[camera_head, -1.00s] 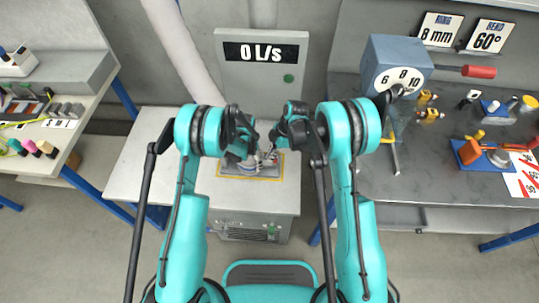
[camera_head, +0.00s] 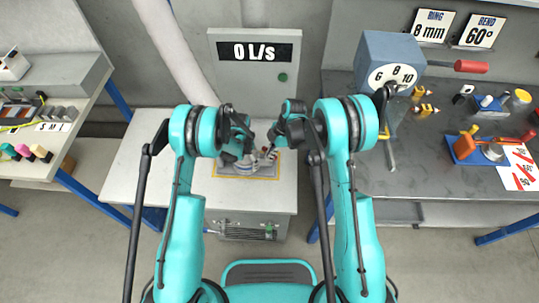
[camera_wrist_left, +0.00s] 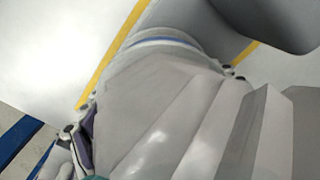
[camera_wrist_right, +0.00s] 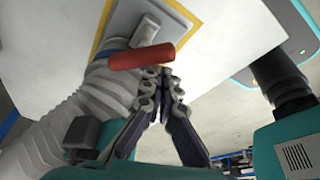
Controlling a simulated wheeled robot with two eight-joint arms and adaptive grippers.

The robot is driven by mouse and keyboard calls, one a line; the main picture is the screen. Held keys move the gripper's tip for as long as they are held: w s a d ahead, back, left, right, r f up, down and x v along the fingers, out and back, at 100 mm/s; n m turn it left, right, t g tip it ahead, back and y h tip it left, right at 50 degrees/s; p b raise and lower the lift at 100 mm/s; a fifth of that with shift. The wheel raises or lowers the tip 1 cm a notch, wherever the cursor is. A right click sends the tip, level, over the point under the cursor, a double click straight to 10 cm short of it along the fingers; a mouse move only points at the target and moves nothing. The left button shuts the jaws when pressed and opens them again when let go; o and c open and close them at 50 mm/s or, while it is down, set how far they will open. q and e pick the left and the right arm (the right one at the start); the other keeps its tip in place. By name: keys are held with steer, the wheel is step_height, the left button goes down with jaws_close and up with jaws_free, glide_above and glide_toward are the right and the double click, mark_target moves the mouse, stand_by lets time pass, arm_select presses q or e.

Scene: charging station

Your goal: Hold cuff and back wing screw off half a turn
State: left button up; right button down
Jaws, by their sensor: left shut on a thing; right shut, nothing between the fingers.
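The wing screw shows in the right wrist view as a red bar (camera_wrist_right: 142,56) on a grey metal fitting above a pale plate. My right gripper (camera_wrist_right: 160,76) is shut and empty, its tips just below the red bar; contact cannot be told. The grey ribbed cuff and hose (camera_wrist_right: 68,118) run beside it at left. In the left wrist view the grey cuff (camera_wrist_left: 160,100) fills the picture, with a blue-white band behind it. My left gripper (camera_head: 240,150) is shut on the cuff; its fingertips are mostly hidden. In the head view my right gripper (camera_head: 273,150) is close beside it.
A grey cabinet with a "0 L/s" display (camera_head: 254,51) stands behind. The white bench top (camera_head: 128,170) is clear at left. The dark bench (camera_head: 430,175) at right holds a blue-grey bending tool (camera_head: 392,52), a blue block (camera_head: 468,150) and small fittings.

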steer(key=shift+s+d, duration=0.1)
steer(key=shift+d, duration=0.05)
steer(key=s+v, duration=0.1)
steer(key=v, duration=0.7)
steer(key=shift+w+a+r, duration=0.35)
steer(key=shift+w, duration=0.15)
steer(key=c, duration=2)
jaws_free()
steer(key=shift+w+d+r, duration=0.1)
steer(key=shift+r, duration=0.25)
steer(key=o, duration=0.5)
steer(key=shift+r, duration=0.15)
steer(key=f+m+h, duration=0.1)
steer(key=f+m, duration=0.2)
steer(key=m, duration=0.1)
steer(key=w+a+f+m+h, duration=0.1)
steer(key=f+m, duration=0.2)
steer(key=m, duration=0.1)
steer(key=a+f+m+t+h, duration=0.1)
steer(key=f+m, duration=0.2)
steer(key=m, duration=0.1)
steer(key=shift+w+a+f+h, duration=0.25)
steer(key=shift+w+f+h, duration=0.05)
steer(key=shift+w+f, duration=0.1)
